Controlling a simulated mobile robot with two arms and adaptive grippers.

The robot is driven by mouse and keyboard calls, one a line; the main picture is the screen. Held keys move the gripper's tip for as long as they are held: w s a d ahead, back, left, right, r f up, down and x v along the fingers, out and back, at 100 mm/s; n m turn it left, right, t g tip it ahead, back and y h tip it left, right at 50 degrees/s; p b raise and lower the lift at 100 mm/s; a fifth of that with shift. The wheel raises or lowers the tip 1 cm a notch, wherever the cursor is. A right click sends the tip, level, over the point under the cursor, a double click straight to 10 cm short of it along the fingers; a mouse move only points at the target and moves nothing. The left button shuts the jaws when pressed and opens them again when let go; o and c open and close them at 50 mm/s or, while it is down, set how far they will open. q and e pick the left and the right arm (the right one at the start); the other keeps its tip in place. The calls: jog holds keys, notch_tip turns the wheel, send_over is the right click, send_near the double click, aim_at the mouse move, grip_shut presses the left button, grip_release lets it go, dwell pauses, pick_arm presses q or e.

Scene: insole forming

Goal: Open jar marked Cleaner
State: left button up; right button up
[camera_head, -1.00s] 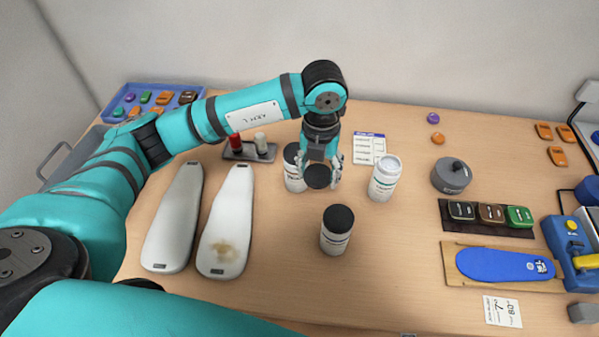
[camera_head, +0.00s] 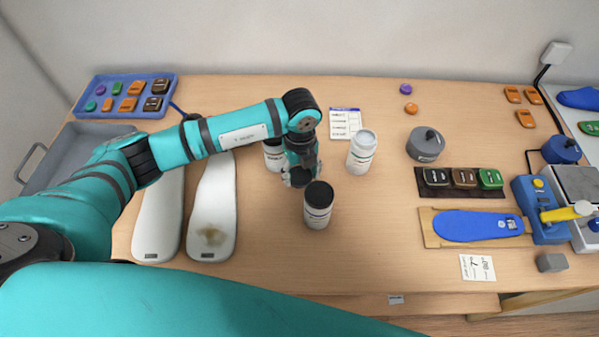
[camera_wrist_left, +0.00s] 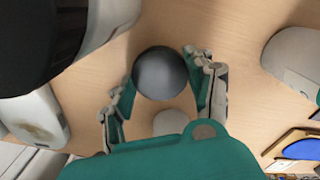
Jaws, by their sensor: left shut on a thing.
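My left gripper (camera_head: 299,180) is shut on a round dark lid (camera_wrist_left: 161,73), which sits between its two fingers in the left wrist view. It hangs just left of and behind a white jar with a black lid (camera_head: 319,194). A white jar with no black lid (camera_head: 361,154) stands upright to the right of the gripper. A third white jar (camera_head: 273,158) stands behind the gripper, its top partly hidden by my arm. The jar labels are too small to read, so I cannot tell which is marked Cleaner. My right gripper is not in view.
Two pale insole-shaped forms (camera_head: 212,215) lie at the left, one with a brown stain. A blue tray (camera_head: 83,108) stands at the back left. A grey round container (camera_head: 425,145), a row of small coloured blocks and a blue insole (camera_head: 470,224) are at the right. The front middle is clear.

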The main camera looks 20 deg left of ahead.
pick_arm(q)
jog(key=shift+f, duration=0.95)
jog(key=shift+f, duration=0.2)
jog(key=o, duration=1.3)
jog(key=shift+c, duration=0.2)
jog(key=shift+r, duration=0.1)
